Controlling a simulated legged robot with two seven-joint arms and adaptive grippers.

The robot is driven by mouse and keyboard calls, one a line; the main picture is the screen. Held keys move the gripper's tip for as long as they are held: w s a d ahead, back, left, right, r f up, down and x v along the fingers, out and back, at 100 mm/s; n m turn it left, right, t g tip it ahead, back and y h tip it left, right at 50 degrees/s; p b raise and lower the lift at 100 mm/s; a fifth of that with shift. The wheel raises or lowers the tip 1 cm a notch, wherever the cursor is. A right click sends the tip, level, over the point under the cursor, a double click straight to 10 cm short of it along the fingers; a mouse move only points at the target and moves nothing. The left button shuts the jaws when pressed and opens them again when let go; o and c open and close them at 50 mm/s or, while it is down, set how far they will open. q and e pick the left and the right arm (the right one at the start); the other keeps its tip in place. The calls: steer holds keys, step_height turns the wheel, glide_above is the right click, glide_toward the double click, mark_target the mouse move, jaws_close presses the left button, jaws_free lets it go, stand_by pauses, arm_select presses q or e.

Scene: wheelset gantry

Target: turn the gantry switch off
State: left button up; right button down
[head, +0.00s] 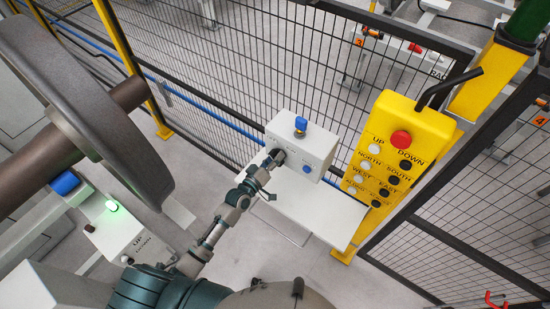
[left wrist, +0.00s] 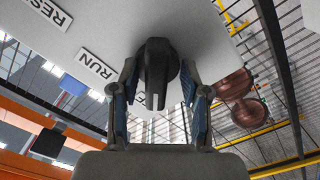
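The gantry switch is a black rotary knob (left wrist: 160,75) on the face of a white control box (head: 303,143). In the head view the knob is mostly hidden by my left gripper (head: 268,168), which is at the left part of the box's front face. In the left wrist view the knob stands between the two fingers of my left gripper (left wrist: 159,90). The fingers are apart, one on each side of it, with what look like narrow gaps. The labels RUN (left wrist: 96,66) and RESET (left wrist: 48,12) show beside the knob. My right gripper is not in view.
A blue button (head: 301,124) tops the box. A yellow pendant (head: 395,150) with a red button hangs to the right by black mesh fencing (head: 470,200). A large grey wheel (head: 85,95) on a brown axle and a lit-button panel (head: 125,232) stand at left.

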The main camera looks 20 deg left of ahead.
arm_select(q)
steer(key=v, duration=1.2)
